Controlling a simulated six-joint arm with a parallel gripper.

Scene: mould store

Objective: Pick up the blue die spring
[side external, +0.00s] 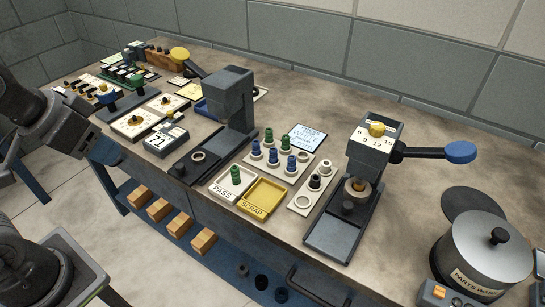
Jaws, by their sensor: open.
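Several blue die springs stand upright among green ones on a white peg plate (270,172) in the middle of the bench. One blue die spring (291,163) stands towards the plate's front right, and another (273,156) is to its left. My gripper (78,150) is at the left edge of the picture, dark, open and well away from the springs. Its fingertips are hard to make out against the bench edge.
A green spring (236,175) is in the white PASS tray (223,193), beside a yellow SCRAP tray (264,195). A dark press (228,97) stands left of the springs. A lever tester (372,145) stands right, near a parts-wash pot (484,248).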

